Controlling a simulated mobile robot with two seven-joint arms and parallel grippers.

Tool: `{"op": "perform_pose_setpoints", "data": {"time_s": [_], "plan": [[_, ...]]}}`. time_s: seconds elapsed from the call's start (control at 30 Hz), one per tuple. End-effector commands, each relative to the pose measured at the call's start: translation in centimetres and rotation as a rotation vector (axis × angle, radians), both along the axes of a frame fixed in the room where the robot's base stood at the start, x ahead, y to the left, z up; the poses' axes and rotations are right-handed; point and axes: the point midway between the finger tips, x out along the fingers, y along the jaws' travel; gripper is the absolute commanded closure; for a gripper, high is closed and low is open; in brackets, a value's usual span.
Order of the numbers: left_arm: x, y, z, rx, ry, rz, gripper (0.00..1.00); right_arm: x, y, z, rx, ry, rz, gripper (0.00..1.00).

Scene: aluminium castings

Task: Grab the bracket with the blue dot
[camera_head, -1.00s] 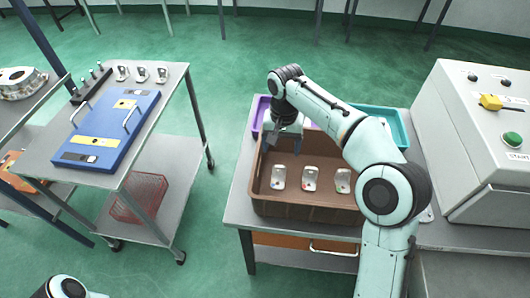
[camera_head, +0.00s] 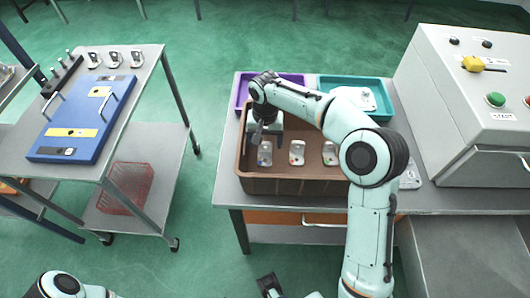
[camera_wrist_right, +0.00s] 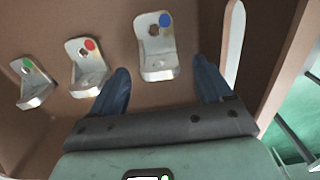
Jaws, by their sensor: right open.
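The bracket with the blue dot (camera_wrist_right: 157,58) is a pale metal angle piece in the brown crate (camera_head: 290,187). In the head view this bracket (camera_head: 265,158) is the leftmost of three in a row. My right gripper (camera_wrist_right: 163,82) is open and empty. In the right wrist view its two blue fingers point at the blue-dot bracket, which lies ahead of and between them, apart from both. In the head view my right gripper (camera_head: 262,137) is low in the crate, just behind that bracket. A dark part at the bottom edge may be my left gripper (camera_head: 270,285).
A red-dot bracket (camera_wrist_right: 88,62) and a green-dot bracket (camera_wrist_right: 32,82) stand beside it. Crate walls surround the gripper. A purple bin (camera_head: 242,92) and a teal bin (camera_head: 383,84) stand behind.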

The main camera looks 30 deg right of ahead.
Motion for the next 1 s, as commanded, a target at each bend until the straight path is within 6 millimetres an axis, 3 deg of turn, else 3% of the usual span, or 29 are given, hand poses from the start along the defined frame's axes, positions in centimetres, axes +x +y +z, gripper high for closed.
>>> {"op": "perform_pose_setpoints", "data": {"time_s": [0.13,0.4,0.5,0.6,1.0], "plan": [[0.1,0.0,-0.3,0.0,-0.004,0.0,0.6,0.0,-0.1,-2.3,0.001,0.002,0.0,0.21],[0.1,0.0,-0.2,0.001,-0.005,0.001,0.6,0.1,-0.1,-2.7,-0.001,-0.001,0.0,0.25],[0.1,0.0,-0.3,0.001,-0.005,0.001,0.6,0.1,-0.1,-2.6,0.0,0.0,0.0,0.57],[0.1,0.0,-0.3,0.001,-0.005,0.001,0.6,0.1,-0.1,-2.6,0.0,0.0,0.0,0.83],[0.1,0.0,-0.2,0.001,-0.004,0.001,0.6,0.1,-0.1,-1.9,-0.001,-0.003,-0.001,0.83]]}}
